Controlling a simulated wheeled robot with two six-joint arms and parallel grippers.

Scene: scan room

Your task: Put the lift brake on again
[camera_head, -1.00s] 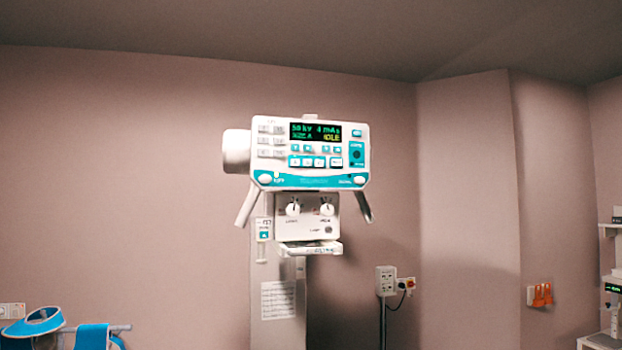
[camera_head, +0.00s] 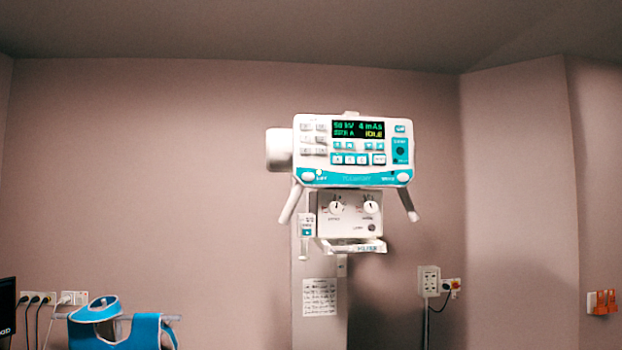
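The x-ray head's control panel (camera_head: 352,180) is white and teal, with a lit screen (camera_head: 358,130) that appears to read 50 kV, 4 mAs and IDLE. A round white button at its lower left (camera_head: 308,176) has a label that looks like LIFT, with a small light beside it. Another white button (camera_head: 403,177) is at the lower right; its label is too small to read. Two handles slant down from the panel, a left one (camera_head: 290,203) and a right one (camera_head: 408,204). Neither of my grippers is in view.
The collimator box (camera_head: 349,212) with two knobs hangs below the panel, in front of a grey column (camera_head: 319,333) bearing a paper notice. Blue aprons (camera_head: 146,330) hang on a rail at lower left. Wall sockets (camera_head: 429,281) and orange switches (camera_head: 605,302) are at right.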

